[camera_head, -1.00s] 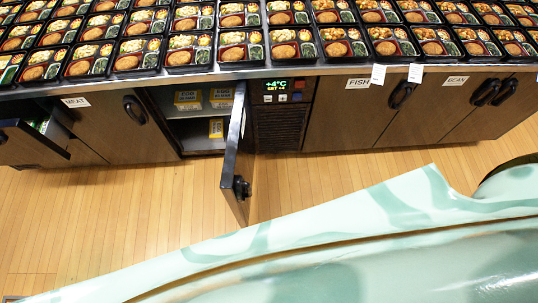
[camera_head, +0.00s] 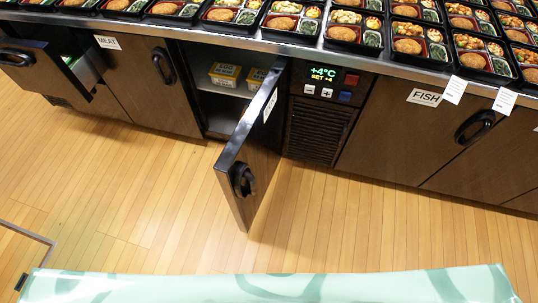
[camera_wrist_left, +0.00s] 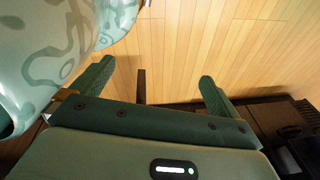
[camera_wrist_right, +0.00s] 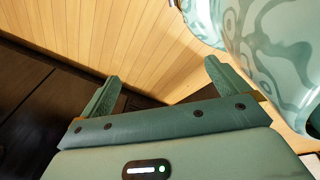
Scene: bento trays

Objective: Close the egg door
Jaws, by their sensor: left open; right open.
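The egg door (camera_head: 250,160) is a dark cabinet door in the head view. It stands wide open, swung out over the floor, with a black handle (camera_head: 242,180) near its free edge. The open compartment (camera_head: 205,112) behind it holds yellow-labelled egg boxes (camera_head: 225,75) on a shelf. Neither gripper shows in the head view. My left gripper (camera_wrist_left: 152,85) is open and empty in the left wrist view, with wooden floor beyond it. My right gripper (camera_wrist_right: 160,85) is open and empty in the right wrist view, with floor and dark cabinet fronts beyond.
A counter with many bento trays (camera_head: 290,30) runs above the cabinets. The MEAT door (camera_head: 140,80) is shut; a drawer (camera_head: 35,65) at far left is pulled out. A control panel (camera_head: 325,85) and the FISH door (camera_head: 410,140) are at right. The wooden floor (camera_head: 150,200) in front is clear.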

